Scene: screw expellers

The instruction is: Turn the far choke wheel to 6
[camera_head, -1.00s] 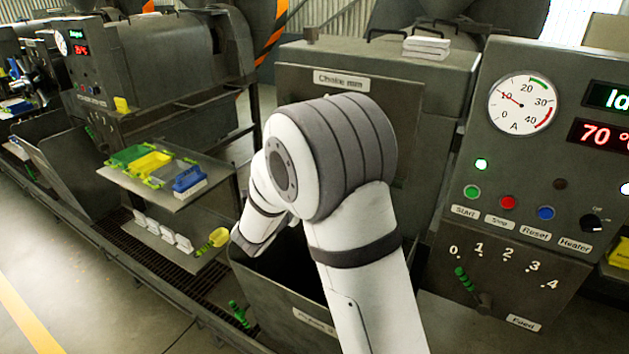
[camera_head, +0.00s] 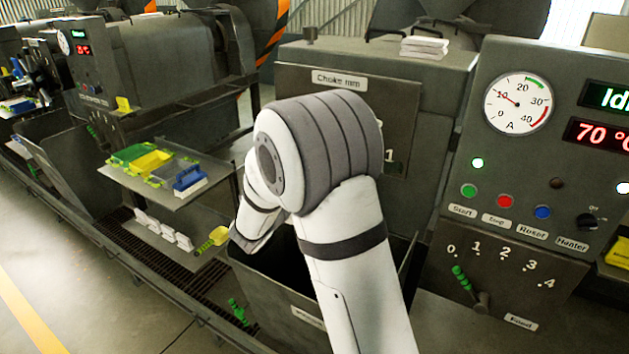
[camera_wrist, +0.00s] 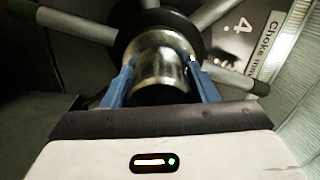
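In the wrist view, a choke wheel (camera_wrist: 207,14) with pale round spokes and dark spoke ends spreads around a shiny metal hub (camera_wrist: 158,68). My gripper (camera_wrist: 160,68) has its two blue fingers on either side of this hub, seemingly pressed against it. A dark plate (camera_wrist: 232,40) behind the wheel carries a "4" and a "Choke mm" label (camera_wrist: 271,45). The head view shows a "Choke mm" label (camera_head: 339,79) on the nearer machine's plate, with a "1" (camera_head: 389,156) below. My arm hides the wheel and gripper there. The wheel's pointer setting is not visible.
A control panel (camera_head: 545,145) with a gauge, buttons and a green-handled feed lever (camera_head: 466,283) stands to the right. A shelf (camera_head: 190,198) with coloured bins is at the left. An open dark bin (camera_head: 262,297) lies below my arm.

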